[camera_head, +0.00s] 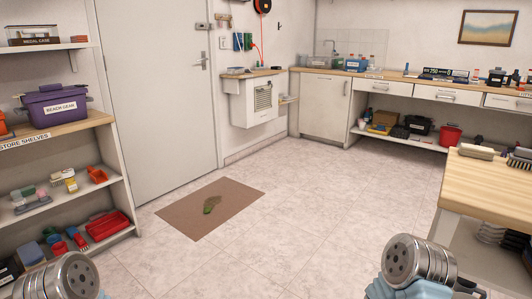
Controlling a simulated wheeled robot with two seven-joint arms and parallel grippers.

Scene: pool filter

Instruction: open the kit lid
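I cannot pick out with certainty which thing is the kit or see its lid. On the far counter, a dark box with white lettering (445,73) is too small to read surely. My left and right arms show only as rounded metal links at the bottom left and bottom right edges. No gripper fingers are in view, and I see nothing held.
Store shelves (68,128) with a purple beach gear bin (53,106) stand at left. A wooden-topped table (490,184) with brushes stands at right. The middle floor is clear.

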